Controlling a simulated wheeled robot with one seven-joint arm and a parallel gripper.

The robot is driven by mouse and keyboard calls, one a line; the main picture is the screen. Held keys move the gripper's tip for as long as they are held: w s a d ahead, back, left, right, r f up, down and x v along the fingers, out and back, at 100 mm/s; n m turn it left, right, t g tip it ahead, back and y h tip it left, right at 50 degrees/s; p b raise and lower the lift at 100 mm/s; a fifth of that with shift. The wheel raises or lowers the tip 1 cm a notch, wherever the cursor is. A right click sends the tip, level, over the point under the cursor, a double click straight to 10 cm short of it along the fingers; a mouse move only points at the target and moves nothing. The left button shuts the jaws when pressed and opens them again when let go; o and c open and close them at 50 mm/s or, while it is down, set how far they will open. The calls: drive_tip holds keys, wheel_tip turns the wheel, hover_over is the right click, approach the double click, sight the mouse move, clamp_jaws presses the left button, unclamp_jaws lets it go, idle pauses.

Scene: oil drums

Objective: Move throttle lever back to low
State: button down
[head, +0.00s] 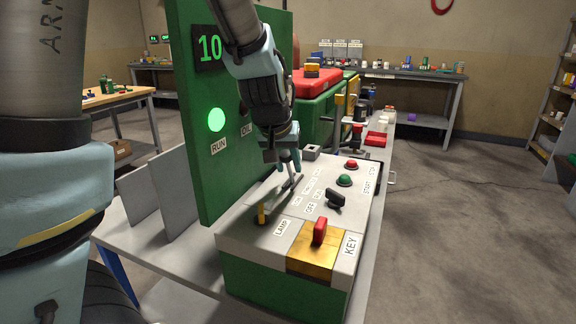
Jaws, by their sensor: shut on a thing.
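The control box (232,240) is green with a light grey sloped top. My gripper (289,172) reaches down from above to the upper left part of that top. It is shut on a thin metal lever, which I take to be the throttle lever (291,184). My fingers hide much of the lever. Small labels stand in a row to its right, too small to read. The green upright panel (256,170) behind shows a lit "10" display (209,48) and a glowing green lamp (216,120) above a RUN label.
Close by on the box are a yellow lamp toggle (261,213), a black selector knob (335,198), a red key knob (320,231), a green button (344,180) and a red button (351,164). The floor at right is open.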

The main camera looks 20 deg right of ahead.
drive_tip(key=c, duration=0.6)
unclamp_jaws()
drive_tip(key=p+v, duration=0.4)
drive_tip(key=v, duration=0.6)
drive_tip(key=shift+a+r+p, duration=0.2)
drive_tip(key=shift+r+p, duration=0.1)
drive_tip(key=shift+r, duration=0.05)
drive_tip(key=shift+s, duration=0.15)
